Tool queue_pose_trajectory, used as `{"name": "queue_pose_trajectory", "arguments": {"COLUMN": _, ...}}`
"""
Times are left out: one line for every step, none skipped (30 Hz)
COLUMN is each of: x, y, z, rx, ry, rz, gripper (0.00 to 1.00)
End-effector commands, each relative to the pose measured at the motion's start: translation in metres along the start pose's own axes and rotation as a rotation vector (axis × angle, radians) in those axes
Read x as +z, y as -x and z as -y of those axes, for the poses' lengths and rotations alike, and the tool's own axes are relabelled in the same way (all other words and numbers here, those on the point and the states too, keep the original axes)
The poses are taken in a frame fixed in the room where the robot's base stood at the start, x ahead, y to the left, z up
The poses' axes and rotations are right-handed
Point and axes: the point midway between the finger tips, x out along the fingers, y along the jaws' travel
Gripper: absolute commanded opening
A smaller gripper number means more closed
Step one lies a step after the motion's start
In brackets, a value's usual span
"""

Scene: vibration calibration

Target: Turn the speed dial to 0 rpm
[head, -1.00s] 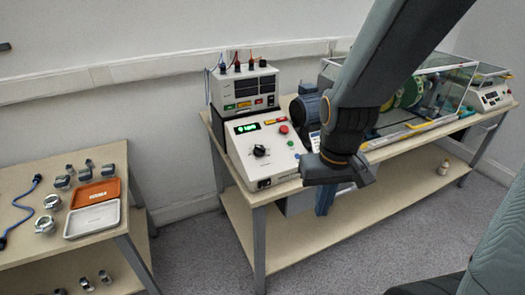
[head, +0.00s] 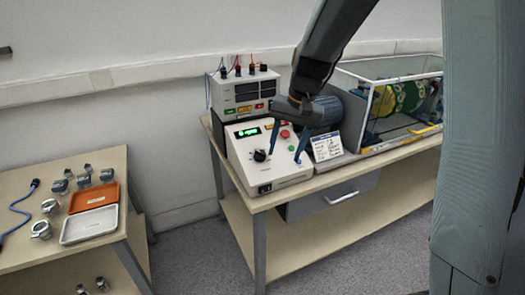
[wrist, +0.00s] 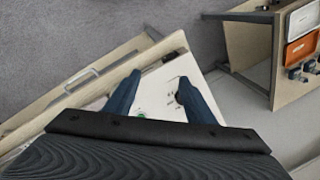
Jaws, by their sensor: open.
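The speed dial (head: 260,155) is a black knob on the sloped face of a white control box (head: 283,178). A green-lit display (head: 248,132) sits above it; its digits are too small to read. My gripper (head: 286,156) is open and empty over the box face, pointing down. In the head view one finger is just right of the dial and the other is farther right, so the dial is not between them. In the wrist view, my gripper (wrist: 159,77) spans the white panel (wrist: 160,92); a dark shape by the right finger may be the dial.
A red button (head: 285,134) is close to my fingers. A printed card (head: 326,146) and a glass-sided rig (head: 400,97) stand to the right. A meter unit (head: 243,90) is behind. A side table at left holds an orange tray (head: 93,197) and clamps.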

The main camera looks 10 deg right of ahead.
Motion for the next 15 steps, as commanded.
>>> {"name": "queue_pose_trajectory", "arguments": {"x": -0.021, "y": -0.002, "z": 0.014, "rx": -0.025, "ry": -0.028, "rz": 0.003, "gripper": 0.5}}
{"name": "queue_pose_trajectory", "arguments": {"x": -0.03, "y": -0.001, "z": 0.022, "rx": -0.04, "ry": -0.045, "rz": 0.005, "gripper": 0.5}}
{"name": "queue_pose_trajectory", "arguments": {"x": -0.042, "y": 0.0, "z": 0.031, "rx": -0.057, "ry": -0.064, "rz": 0.008, "gripper": 0.5}}
{"name": "queue_pose_trajectory", "arguments": {"x": -0.049, "y": 0.001, "z": 0.037, "rx": -0.069, "ry": -0.076, "rz": 0.011, "gripper": 0.5}}
{"name": "queue_pose_trajectory", "arguments": {"x": -0.055, "y": 0.001, "z": 0.042, "rx": -0.079, "ry": -0.086, "rz": 0.014, "gripper": 0.5}}
{"name": "queue_pose_trajectory", "arguments": {"x": -0.061, "y": 0.002, "z": 0.048, "rx": -0.09, "ry": -0.097, "rz": 0.015, "gripper": 0.5}}
{"name": "queue_pose_trajectory", "arguments": {"x": -0.065, "y": 0.002, "z": 0.051, "rx": -0.097, "ry": -0.105, "rz": 0.018, "gripper": 0.5}}
{"name": "queue_pose_trajectory", "arguments": {"x": -0.068, "y": 0.003, "z": 0.053, "rx": -0.102, "ry": -0.11, "rz": 0.02, "gripper": 0.5}}
{"name": "queue_pose_trajectory", "arguments": {"x": -0.07, "y": 0.003, "z": 0.056, "rx": -0.107, "ry": -0.114, "rz": 0.02, "gripper": 0.5}}
{"name": "queue_pose_trajectory", "arguments": {"x": -0.071, "y": 0.002, "z": 0.057, "rx": -0.109, "ry": -0.116, "rz": 0.021, "gripper": 0.5}}
{"name": "queue_pose_trajectory", "arguments": {"x": -0.072, "y": 0.0, "z": 0.058, "rx": -0.11, "ry": -0.117, "rz": 0.022, "gripper": 0.5}}
{"name": "queue_pose_trajectory", "arguments": {"x": -0.072, "y": -0.003, "z": 0.059, "rx": -0.111, "ry": -0.118, "rz": 0.023, "gripper": 0.5}}
{"name": "queue_pose_trajectory", "arguments": {"x": -0.071, "y": -0.006, "z": 0.059, "rx": -0.11, "ry": -0.118, "rz": 0.024, "gripper": 0.5}}
{"name": "queue_pose_trajectory", "arguments": {"x": -0.071, "y": -0.009, "z": 0.059, "rx": -0.11, "ry": -0.118, "rz": 0.024, "gripper": 0.5}}
{"name": "queue_pose_trajectory", "arguments": {"x": -0.071, "y": -0.015, "z": 0.06, "rx": -0.11, "ry": -0.118, "rz": 0.024, "gripper": 0.5}}
